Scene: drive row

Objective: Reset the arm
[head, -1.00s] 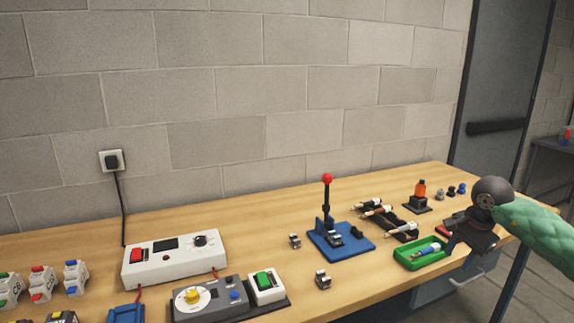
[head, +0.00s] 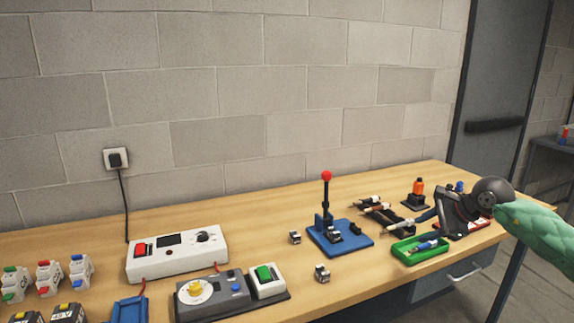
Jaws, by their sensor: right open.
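My right arm comes in from the right in a green sleeve. Its dark gripper (head: 436,218) is open and hangs over the right part of the bench, just behind and right of the green tray (head: 420,257). One finger points left, close to the white-tipped tool on the rack; I cannot tell whether they touch. A blue-handled tool (head: 424,246) lies in the tray. My left gripper does not show.
The blue lever press (head: 340,245) with a red knob stands mid-bench. A tool rack (head: 385,218) and an orange bottle (head: 417,188) stand behind the tray. A white power unit (head: 178,255) and a dial box (head: 212,295) fill the left front. Small metal parts (head: 322,273) lie near the press.

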